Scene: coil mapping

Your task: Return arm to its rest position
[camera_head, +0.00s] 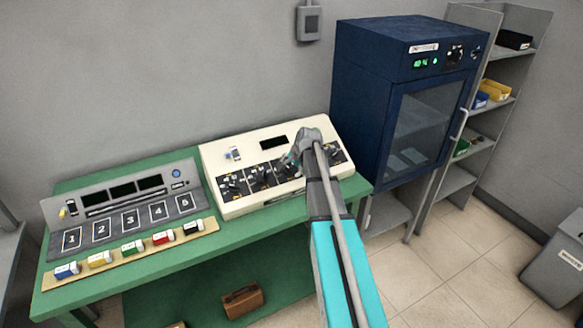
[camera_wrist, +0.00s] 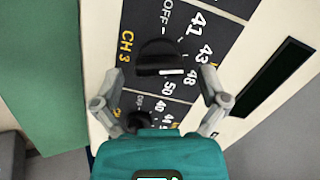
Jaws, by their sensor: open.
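My arm reaches out over the green table, and my gripper (camera_head: 291,160) hangs above the cream control console. In the wrist view my gripper (camera_wrist: 160,95) is open, its two fingers spread on either side of a black knob (camera_wrist: 168,57). The knob sits on a dark panel marked CH 3 with a dial of numbers. No object is held between the fingers. I cannot tell whether the fingers touch the panel. The cream console (camera_head: 235,207) has several black knobs in a row, and my arm hides part of its right side.
A grey panel (camera_head: 100,200) with numbered slots 1 to 5 stands left on the green table (camera_head: 190,257), with several coloured blocks on a strip before it. A dark blue cabinet (camera_head: 375,85) and grey shelves (camera_head: 540,45) stand to the right.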

